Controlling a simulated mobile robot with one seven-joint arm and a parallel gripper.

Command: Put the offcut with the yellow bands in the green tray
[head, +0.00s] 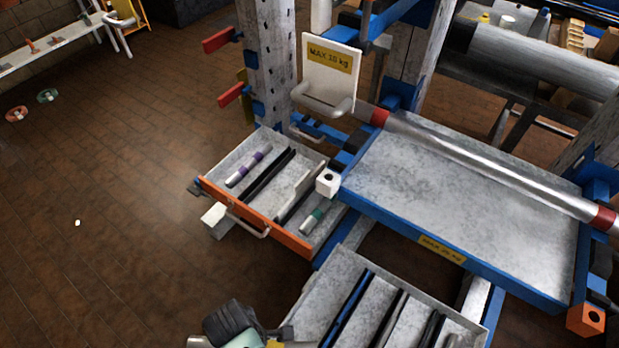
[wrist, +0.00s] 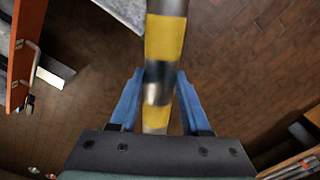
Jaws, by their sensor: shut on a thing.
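The offcut with yellow bands (wrist: 165,38) is a shiny metal tube standing between the blue fingers of my gripper (wrist: 159,76) in the wrist view. The gripper is shut on it. In the head view my gripper (head: 238,326) is at the bottom edge, in front of the lower drawer, and a bit of yellow (head: 274,344) shows beside it; the rest is cut off. A small round green dish, which looks like the green tray (head: 48,95), lies on the floor at the far left, well away from my gripper.
A red dish (head: 16,114) lies beside the green one. An open orange-fronted drawer (head: 285,235) holds a purple-banded offcut (head: 247,167) and a green-banded one (head: 312,221). A lower divided drawer (head: 340,262) is near my gripper. The brown floor at left is mostly clear.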

